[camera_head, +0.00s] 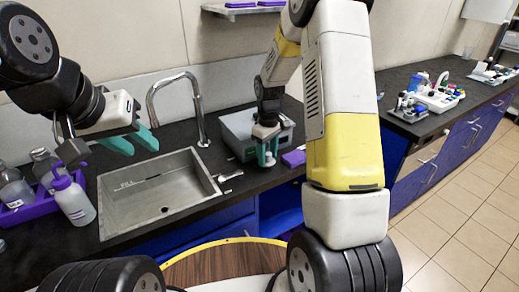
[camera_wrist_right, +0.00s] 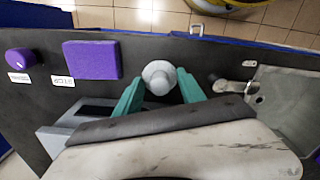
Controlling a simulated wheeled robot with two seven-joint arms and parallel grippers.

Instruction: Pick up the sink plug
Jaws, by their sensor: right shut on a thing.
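The sink plug (camera_wrist_right: 158,77) is a pale grey, round-topped piece between the teal fingertips of my right gripper (camera_wrist_right: 158,90) in the right wrist view. The right gripper is shut on it. In the head view the right gripper (camera_head: 267,152) points down in front of a grey box-shaped device, with the whitish plug (camera_head: 268,160) at its fingertips. Whether the plug still touches the counter is hard to tell. My left gripper (camera_head: 132,143) is open and empty above the back left part of the sink (camera_head: 205,190). The sink's drain hole shows uncovered.
A curved metal faucet (camera_head: 195,105) stands behind the sink. Bottles in a purple tray (camera_head: 30,210) stand left of it. The grey device (camera_head: 240,130) and a purple block (camera_head: 293,158) are close to the right gripper. A small metal piece (camera_head: 230,176) lies beside the sink.

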